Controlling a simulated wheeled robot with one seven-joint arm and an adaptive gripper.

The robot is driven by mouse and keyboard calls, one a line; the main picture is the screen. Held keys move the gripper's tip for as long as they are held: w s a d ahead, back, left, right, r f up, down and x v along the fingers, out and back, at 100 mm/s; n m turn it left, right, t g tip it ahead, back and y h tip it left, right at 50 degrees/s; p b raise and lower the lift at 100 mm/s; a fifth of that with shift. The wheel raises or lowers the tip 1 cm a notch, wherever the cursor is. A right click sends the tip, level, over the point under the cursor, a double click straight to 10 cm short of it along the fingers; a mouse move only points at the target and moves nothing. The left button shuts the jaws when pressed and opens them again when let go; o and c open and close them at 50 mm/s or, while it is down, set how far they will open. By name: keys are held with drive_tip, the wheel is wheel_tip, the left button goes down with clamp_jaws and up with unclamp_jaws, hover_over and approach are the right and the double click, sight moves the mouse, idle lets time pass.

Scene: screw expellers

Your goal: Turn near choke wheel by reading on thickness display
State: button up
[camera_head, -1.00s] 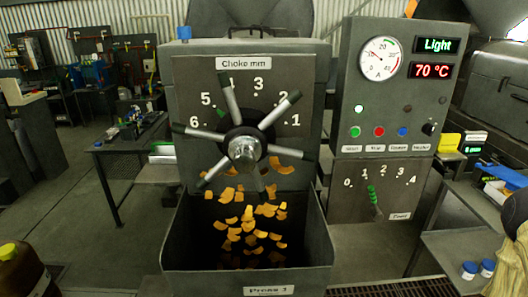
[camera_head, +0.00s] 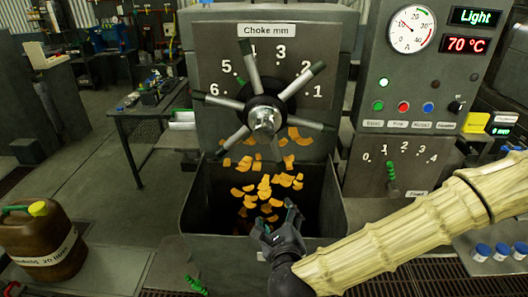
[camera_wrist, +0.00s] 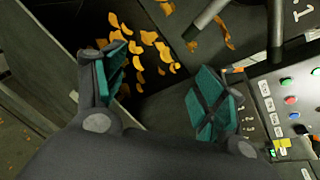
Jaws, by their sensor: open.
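The choke wheel (camera_head: 264,118) is a metal hub with several dark-tipped spokes, mounted on a grey panel marked "Choke mm" with numbers 1 to 6. Part of its spokes shows at the top of the wrist view (camera_wrist: 210,14). The display (camera_head: 475,17) at the upper right reads "Light" in green. My gripper (camera_head: 274,216) is open and empty, below and slightly right of the wheel, in front of the bin. In the wrist view its teal-padded fingers (camera_wrist: 165,92) are spread wide apart. It is not touching the wheel.
The open bin (camera_head: 192,222) below the wheel holds orange flakes. A control panel right of it has a dial gauge (camera_head: 412,29), a "70 °C" display (camera_head: 470,45), buttons and a green-handled lever (camera_head: 391,175). A brown jug (camera_head: 40,240) stands at lower left.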

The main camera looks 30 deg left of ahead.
sight(263, 133)
drive_tip(key=a+r+m+t, duration=0.2)
drive_tip(key=r+m, duration=0.2)
drive_tip(key=r, duration=0.5)
drive_tip(key=a+r+m+t, duration=0.2)
drive_tip(key=r+m, duration=0.3)
drive_tip(key=r, duration=0.5)
drive_tip(key=p+x, duration=0.2)
drive_tip(key=x, duration=0.2)
drive_tip(key=p+x, duration=0.2)
drive_tip(key=x, duration=0.3)
drive_tip(key=shift+s+a+r, duration=0.15)
drive_tip(key=shift+a, duration=0.2)
drive_tip(key=shift+p+x, duration=0.45)
drive_tip(key=shift+x, duration=0.35)
drive_tip(key=c, duration=1.5)
drive_tip(key=shift+o, duration=0.2)
drive_tip(key=shift+f, duration=0.25)
